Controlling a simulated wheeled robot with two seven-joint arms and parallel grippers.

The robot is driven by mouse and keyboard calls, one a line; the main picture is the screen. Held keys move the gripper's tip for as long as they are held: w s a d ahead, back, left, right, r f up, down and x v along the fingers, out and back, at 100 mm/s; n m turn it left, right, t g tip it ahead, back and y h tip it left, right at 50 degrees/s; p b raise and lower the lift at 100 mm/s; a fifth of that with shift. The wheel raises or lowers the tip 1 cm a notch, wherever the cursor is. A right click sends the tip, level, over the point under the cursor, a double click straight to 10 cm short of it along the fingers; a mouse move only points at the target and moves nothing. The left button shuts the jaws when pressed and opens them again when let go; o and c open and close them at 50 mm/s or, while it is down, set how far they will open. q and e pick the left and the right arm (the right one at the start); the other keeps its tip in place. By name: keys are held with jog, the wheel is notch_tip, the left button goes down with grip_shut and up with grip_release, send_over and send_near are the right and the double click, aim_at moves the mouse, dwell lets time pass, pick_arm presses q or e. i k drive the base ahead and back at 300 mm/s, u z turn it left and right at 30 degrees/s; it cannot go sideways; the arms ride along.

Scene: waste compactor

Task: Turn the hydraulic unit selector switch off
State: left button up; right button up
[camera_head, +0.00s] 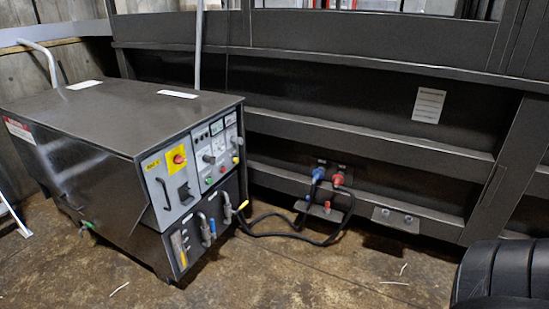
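The hydraulic unit (90,125) is a dark metal cabinet at the left, with a grey control panel on its front right side. On the panel, a red rotary switch (180,158) sits on a yellow plate at the upper left. A smaller dark knob (209,158) sits to its right, among small buttons and meters. The labels are too small to read, so I cannot tell which one is the selector switch or its setting. Neither of my grippers is in view.
Hoses with a blue connector (318,174) and a red connector (338,179) join the dark compactor wall (350,85) behind. A black hose (290,235) lies near the unit's right side. The concrete floor (290,280) in front is mostly clear.

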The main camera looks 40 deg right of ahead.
aim_at(205, 158)
jog(key=z, duration=0.9)
jog(key=k, duration=0.7)
jog(key=z, duration=1)
jog(key=i, duration=2)
jog(key=u, duration=1.65)
jog(key=i, duration=0.8)
jog(key=u, duration=0.75)
jog(key=i, duration=0.5)
jog(key=u, duration=0.05)
